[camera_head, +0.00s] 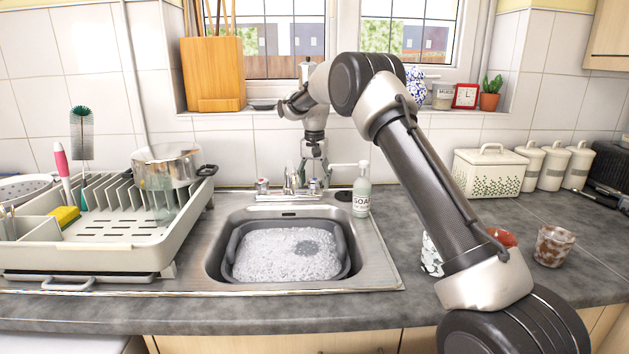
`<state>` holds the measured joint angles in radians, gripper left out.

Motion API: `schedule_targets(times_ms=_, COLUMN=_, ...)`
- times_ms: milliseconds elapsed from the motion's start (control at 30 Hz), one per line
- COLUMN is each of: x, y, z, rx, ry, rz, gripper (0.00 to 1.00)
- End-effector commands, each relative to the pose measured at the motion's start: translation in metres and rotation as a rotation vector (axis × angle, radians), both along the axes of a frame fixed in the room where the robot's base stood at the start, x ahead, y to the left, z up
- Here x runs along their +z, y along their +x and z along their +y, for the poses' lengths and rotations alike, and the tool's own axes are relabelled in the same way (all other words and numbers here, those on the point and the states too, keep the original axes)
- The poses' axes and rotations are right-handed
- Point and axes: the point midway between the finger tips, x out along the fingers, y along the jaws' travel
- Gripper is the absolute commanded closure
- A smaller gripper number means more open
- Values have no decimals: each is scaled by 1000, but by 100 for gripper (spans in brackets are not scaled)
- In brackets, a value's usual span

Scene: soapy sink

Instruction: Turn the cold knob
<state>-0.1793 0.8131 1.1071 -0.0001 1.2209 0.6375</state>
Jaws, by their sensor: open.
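The sink tap (289,182) stands behind the basin, with a small metal knob on each side. The left knob (262,186) is clear of my arm. The right knob (314,187) is directly below my gripper (314,174). The hot and cold marks are too small to read for sure. My gripper points down with its fingers open and apart, around or just above the right knob. I cannot tell whether the fingers touch it. No object is held.
A soap bottle (361,190) stands close right of my gripper. A grey tub (343,262) of suds sits in the sink (383,273). A dish rack (100,243) with a glass pot (165,165) is at left. A patterned cup (553,246) stands right of my arm.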

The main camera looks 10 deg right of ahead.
Motion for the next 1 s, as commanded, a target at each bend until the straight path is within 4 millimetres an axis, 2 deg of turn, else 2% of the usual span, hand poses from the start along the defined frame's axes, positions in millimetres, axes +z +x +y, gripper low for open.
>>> schedule_targets(times_ms=67, x=0, y=0, z=0, rx=0, ry=0, rz=0, gripper=36)
schedule_targets(times_ms=100, x=0, y=0, z=0, rx=0, ry=0, rz=0, gripper=40)
schedule_targets(times_ms=333, x=0, y=0, z=0, rx=0, ry=0, rz=0, gripper=82)
schedule_targets(times_ms=667, x=1, y=0, z=0, rx=37, ry=0, rz=0, gripper=82)
schedule_targets(times_ms=1000, x=1, y=0, z=-1, rx=241, ry=0, rz=0, gripper=82)
